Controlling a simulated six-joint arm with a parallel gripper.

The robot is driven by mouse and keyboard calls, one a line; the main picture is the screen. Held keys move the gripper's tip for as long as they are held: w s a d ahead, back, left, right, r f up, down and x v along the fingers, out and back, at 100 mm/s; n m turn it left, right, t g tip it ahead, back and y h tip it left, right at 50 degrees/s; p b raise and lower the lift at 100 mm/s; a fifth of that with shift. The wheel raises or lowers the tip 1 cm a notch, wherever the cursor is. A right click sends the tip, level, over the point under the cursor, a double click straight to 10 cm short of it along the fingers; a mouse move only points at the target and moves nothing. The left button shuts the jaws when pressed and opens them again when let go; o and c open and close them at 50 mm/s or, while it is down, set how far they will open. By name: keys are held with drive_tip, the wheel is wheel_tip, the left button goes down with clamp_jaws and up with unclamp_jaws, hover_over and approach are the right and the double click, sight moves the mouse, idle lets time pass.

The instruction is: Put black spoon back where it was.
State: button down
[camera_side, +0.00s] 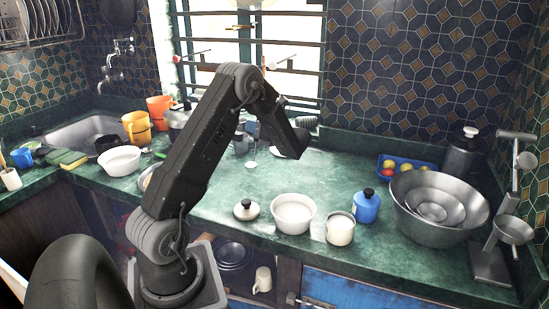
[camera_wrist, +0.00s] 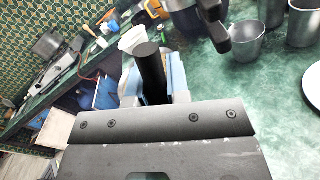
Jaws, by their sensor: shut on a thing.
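In the wrist view a thick black handle (camera_wrist: 151,68), which I take for the black spoon, stands up between the pale fingers of my gripper (camera_wrist: 153,84). The gripper is shut on it. The spoon's bowl is not clear in this view.
Barred window (camera_side: 248,65) stands behind, with utensils along it. A white pot (camera_side: 293,214), white mug (camera_side: 340,230), blue canister (camera_side: 366,208) and large metal bowl (camera_side: 438,232) stand at front and right. Metal cups (camera_wrist: 243,48) show in the wrist view. The middle counter is fairly clear.

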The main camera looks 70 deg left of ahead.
drive_tip(key=w+d+f, duration=0.1)
drive_tip(key=w+f, duration=0.5)
drive_tip(key=f, duration=0.2)
drive_tip(key=shift+w+d, duration=0.35)
drive_tip(key=shift+d, duration=0.05)
drive_tip(key=shift+f, duration=0.25)
drive_tip(key=c, duration=1.1)
unclamp_jaws()
